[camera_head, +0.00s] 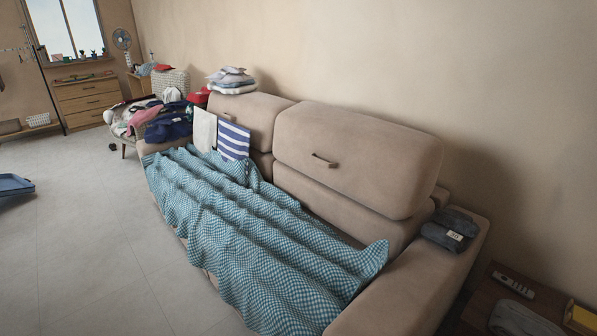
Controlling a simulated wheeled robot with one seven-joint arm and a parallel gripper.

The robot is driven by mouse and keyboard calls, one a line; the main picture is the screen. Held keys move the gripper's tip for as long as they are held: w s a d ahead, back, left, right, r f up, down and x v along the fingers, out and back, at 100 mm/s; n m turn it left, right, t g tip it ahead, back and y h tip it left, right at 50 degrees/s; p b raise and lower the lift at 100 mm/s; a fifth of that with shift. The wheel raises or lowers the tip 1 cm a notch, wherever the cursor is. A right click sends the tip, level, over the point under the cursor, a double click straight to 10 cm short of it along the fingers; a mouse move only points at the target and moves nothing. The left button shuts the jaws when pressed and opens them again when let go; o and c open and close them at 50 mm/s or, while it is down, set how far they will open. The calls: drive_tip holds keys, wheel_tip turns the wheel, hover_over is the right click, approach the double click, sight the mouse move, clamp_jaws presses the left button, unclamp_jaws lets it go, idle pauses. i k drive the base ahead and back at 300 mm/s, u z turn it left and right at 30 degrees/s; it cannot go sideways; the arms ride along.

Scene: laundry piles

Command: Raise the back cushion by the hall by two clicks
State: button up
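A beige sofa (401,303) stands along the wall, with two back cushions. The near back cushion (375,150) is large and rounded, with a small dark handle (324,160) on its front. It stands over a lower back section (330,201). The far back cushion (262,118) carries a stack of folded cloths (231,81) on top. A white cloth (204,130) and a blue-striped towel (234,141) hang in front of it. No hall shows, so I cannot tell which cushion is by it. My gripper is not in view.
A blue checked blanket (240,225) covers the seat and hangs to the floor. A dark folded item (449,229) lies on the near armrest. A dark side table (487,304) stands at right. A clothes pile (165,120) lies beyond the sofa. Floor at left is mostly clear.

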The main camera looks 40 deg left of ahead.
sight(390, 169)
drive_tip(key=u, duration=3.3)
drive_tip(key=k, duration=0.5)
drive_tip(key=z, duration=1.8)
